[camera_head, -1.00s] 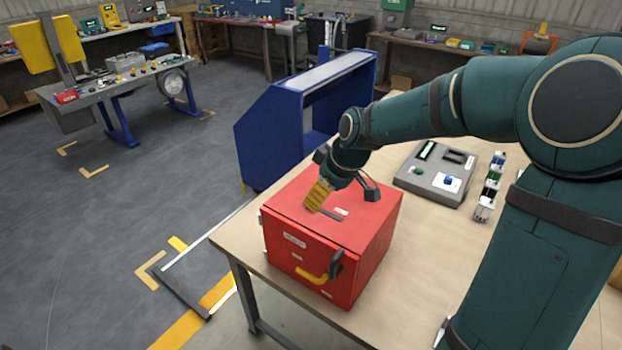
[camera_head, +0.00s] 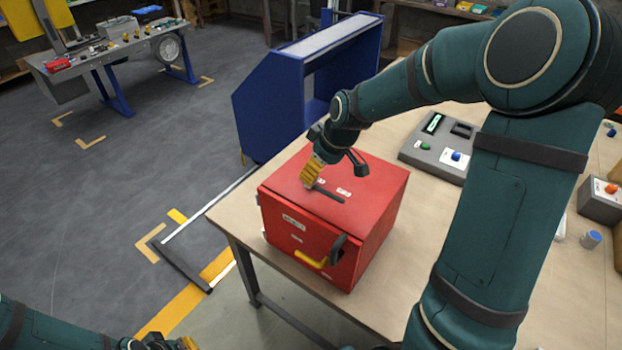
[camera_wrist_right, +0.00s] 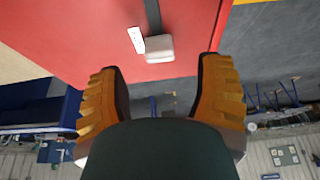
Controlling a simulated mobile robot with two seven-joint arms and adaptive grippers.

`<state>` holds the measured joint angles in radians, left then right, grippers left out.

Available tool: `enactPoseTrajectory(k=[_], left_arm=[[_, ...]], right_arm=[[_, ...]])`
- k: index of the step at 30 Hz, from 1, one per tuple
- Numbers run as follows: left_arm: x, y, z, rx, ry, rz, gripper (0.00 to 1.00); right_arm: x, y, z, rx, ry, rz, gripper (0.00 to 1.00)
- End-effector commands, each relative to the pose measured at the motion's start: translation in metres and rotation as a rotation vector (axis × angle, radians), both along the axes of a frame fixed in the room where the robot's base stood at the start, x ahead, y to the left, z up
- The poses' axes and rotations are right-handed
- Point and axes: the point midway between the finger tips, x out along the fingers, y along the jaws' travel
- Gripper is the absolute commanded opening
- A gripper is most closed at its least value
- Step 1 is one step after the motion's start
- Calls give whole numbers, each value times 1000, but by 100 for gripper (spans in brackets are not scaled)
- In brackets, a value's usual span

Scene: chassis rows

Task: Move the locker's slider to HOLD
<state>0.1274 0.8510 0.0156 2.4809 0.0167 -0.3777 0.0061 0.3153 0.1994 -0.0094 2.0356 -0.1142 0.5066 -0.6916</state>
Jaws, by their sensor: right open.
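The red locker (camera_head: 300,244) stands on the wooden table, with a dark slot (camera_head: 329,194) and white labels (camera_head: 344,192) on its top. My right gripper (camera_head: 311,172) is at the slot's left end and hides the slider in the head view. In the right wrist view the slider knob (camera_wrist_right: 159,48), a pale block, sits at the slot's end beside a label (camera_wrist_right: 137,40). The right gripper (camera_wrist_right: 161,72) is open, the knob just beyond and between its fingertips. The label's words are unreadable. My left gripper (camera_head: 168,343) is partly cut off at the bottom edge.
A blue stand (camera_head: 268,115) rises close behind the locker. A grey panel with buttons (camera_head: 442,150) lies on the table (camera_head: 375,125) right of the locker. My right arm hides part of the table. Floor to the left is open.

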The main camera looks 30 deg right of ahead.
Motion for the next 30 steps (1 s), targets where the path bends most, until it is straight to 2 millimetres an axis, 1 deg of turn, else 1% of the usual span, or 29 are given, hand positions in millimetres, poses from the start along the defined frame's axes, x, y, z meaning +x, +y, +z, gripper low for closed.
enactPoseTrajectory(k=[1,3,9,14,22,23,24,26,27,28,30], left_arm=[[0,0,-2,0,0,0,0],[0,0,-3,0,1,0,0],[-1,0,-4,0,2,-2,0],[-1,0,-4,0,3,-2,0],[-1,0,-4,0,3,-2,0],[-1,0,-4,0,3,-2,0],[-1,0,-4,0,3,-2,0],[-1,0,-4,0,3,-2,0],[-1,0,-4,0,3,-2,0],[-1,0,-4,0,3,-2,0],[-1,0,-4,0,3,-2,0]], right_arm=[[3,2,-11,1,3,1,66],[7,3,-22,1,3,1,66],[16,7,-43,-1,1,1,66],[19,8,-50,-1,-1,1,66],[20,8,-50,0,-1,0,66],[20,8,-50,0,-1,0,61],[20,8,-50,0,-1,0,47],[20,8,-50,0,-1,0,26],[19,8,-50,0,-1,0,12],[20,8,-50,0,-1,0,2],[19,8,-50,0,-1,0,0]])
